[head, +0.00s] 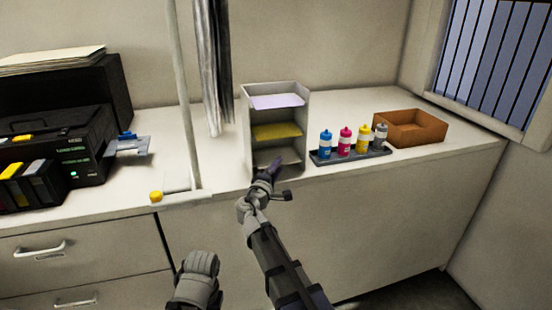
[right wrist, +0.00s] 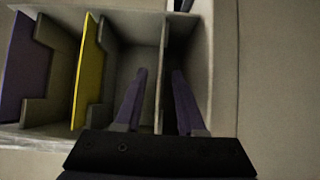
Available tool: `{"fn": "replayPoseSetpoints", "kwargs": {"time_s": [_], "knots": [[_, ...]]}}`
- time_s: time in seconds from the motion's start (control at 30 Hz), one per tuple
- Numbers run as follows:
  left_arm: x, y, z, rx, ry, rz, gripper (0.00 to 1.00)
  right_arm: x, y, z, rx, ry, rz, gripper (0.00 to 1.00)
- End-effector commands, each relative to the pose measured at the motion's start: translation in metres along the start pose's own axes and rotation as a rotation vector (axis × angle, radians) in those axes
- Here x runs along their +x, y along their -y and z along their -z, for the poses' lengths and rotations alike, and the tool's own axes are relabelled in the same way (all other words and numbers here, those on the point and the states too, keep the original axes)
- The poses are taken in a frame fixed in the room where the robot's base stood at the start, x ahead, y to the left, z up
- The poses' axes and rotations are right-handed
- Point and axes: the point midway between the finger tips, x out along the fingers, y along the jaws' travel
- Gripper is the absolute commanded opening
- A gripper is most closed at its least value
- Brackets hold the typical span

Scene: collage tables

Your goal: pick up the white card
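A grey shelf unit (head: 246,125) with three levels stands on the counter. A pale card (head: 291,155), which I take for the white card, lies on the bottom level, partly hidden by my right gripper (head: 272,168). In the right wrist view the shelf looks turned on its side. There the right gripper (right wrist: 159,72) is open, its two dark fingers apart, one on each side of the pale card's edge (right wrist: 163,60). I cannot tell whether they touch it. My left gripper is not in view; only a grey part of my left arm shows at the bottom.
A lilac card (head: 277,101) lies on the top level, a yellow card (head: 276,131) on the middle one. Right of the shelf are a dark tray (head: 350,157) of coloured bottles and a brown box (head: 412,140). A pale post (head: 183,100) and black printer (head: 75,147) stand left.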

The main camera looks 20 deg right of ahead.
Motion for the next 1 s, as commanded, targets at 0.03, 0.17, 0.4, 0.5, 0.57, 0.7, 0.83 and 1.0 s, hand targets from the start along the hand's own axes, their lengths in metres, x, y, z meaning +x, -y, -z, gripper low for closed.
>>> {"fn": "replayPoseSetpoints", "kwargs": {"time_s": [0.03,0.17,0.4,0.5,0.57,0.7,0.83,1.0], "knots": [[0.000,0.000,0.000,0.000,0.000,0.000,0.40,0.009,0.000,0.000,0.000,0.003,0.000,0.39],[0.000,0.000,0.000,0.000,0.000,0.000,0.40,0.029,0.000,-0.001,0.000,0.003,0.000,0.39],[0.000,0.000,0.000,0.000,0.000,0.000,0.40,0.042,0.000,-0.002,0.000,0.000,0.000,0.39],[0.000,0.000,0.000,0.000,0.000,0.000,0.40,0.041,0.000,-0.002,0.000,0.000,0.000,0.39],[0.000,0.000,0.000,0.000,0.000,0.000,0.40,0.041,0.000,-0.002,0.000,0.000,0.000,0.32],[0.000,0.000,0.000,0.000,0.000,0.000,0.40,0.041,0.000,-0.002,0.000,0.000,0.000,0.16],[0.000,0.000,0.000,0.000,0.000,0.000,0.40,0.041,0.000,-0.002,0.000,0.000,0.000,0.02],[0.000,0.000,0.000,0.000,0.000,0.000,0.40,0.041,0.000,-0.002,0.000,0.000,0.000,0.00]]}}
